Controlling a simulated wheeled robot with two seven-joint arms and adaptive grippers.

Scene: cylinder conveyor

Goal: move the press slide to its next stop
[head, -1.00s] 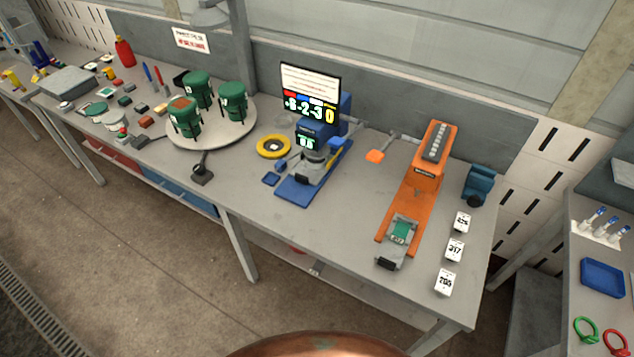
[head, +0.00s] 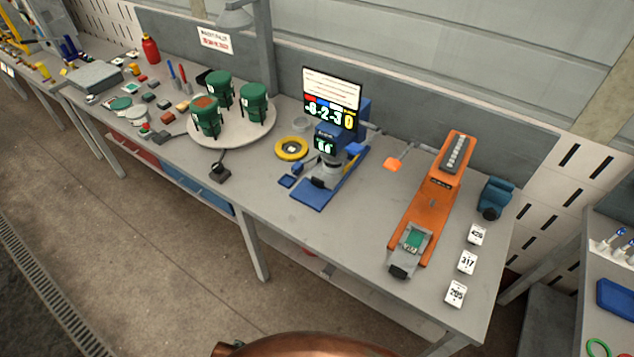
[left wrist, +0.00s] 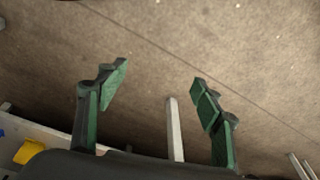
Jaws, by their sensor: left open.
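The orange press (head: 438,190) stands toward the right end of the workbench in the head view. Its grey slide (head: 404,258) is at the near end of the orange rails, carrying a green plate (head: 415,239). A dark block is on the slide's front end. My left gripper (left wrist: 158,92) shows only in the left wrist view. Its two green-padded fingers are wide apart with nothing between them, over bare floor. My right gripper is in neither view.
Three number cards (head: 467,262) lie right of the press, with a teal device (head: 495,198) behind them. A blue machine with a display (head: 331,93) stands to its left. Green containers sit on a round turntable (head: 232,138). Bench surface between the blue machine and the press is mostly clear.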

